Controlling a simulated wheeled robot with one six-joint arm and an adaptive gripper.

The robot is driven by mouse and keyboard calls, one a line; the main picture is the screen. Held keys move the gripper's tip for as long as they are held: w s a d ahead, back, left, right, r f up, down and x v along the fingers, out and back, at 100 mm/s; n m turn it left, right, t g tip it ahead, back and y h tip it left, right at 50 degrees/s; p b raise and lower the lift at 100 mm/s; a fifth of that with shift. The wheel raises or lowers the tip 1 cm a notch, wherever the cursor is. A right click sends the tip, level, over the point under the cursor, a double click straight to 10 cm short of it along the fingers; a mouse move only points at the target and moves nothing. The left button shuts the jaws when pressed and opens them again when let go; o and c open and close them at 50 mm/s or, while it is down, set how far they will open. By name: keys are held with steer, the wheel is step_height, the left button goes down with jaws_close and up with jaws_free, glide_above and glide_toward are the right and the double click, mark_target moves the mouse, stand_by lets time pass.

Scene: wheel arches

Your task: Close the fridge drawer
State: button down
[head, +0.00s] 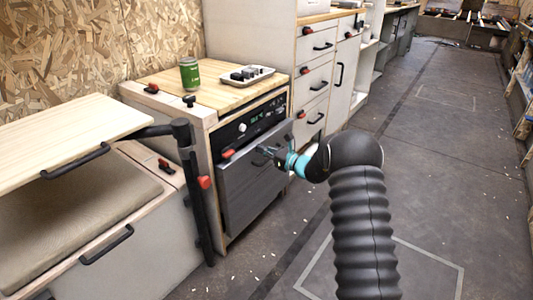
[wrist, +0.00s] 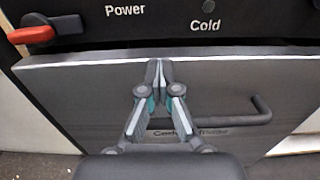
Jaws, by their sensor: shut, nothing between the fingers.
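The fridge drawer (head: 245,198) has a dark grey front and sits in the wooden cabinet below a black control panel (head: 252,122). In the head view its front stands a little out from the cabinet. The wrist view shows the drawer front (wrist: 75,95) with its top edge and a black bar handle (wrist: 262,112) at the right. My gripper (head: 262,150) is at the upper part of the drawer front. In the wrist view my gripper (wrist: 158,66) is shut and empty, its fingertips near the top edge, left of the handle. I cannot tell whether they touch.
A red latch (wrist: 32,32) shows at the panel's left. On the cabinet top stand a green can (head: 190,74) and a white tray (head: 247,76). A bench (head: 85,215) with a hinged board (head: 60,130) is at left. The floor (head: 430,150) at right is clear.

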stand_by(0.4)
steer(key=v, duration=1.3)
steer(key=b, duration=0.4)
glide_toward(240, 160)
steer(key=x, duration=0.7)
steer(key=shift+a, duration=0.1)
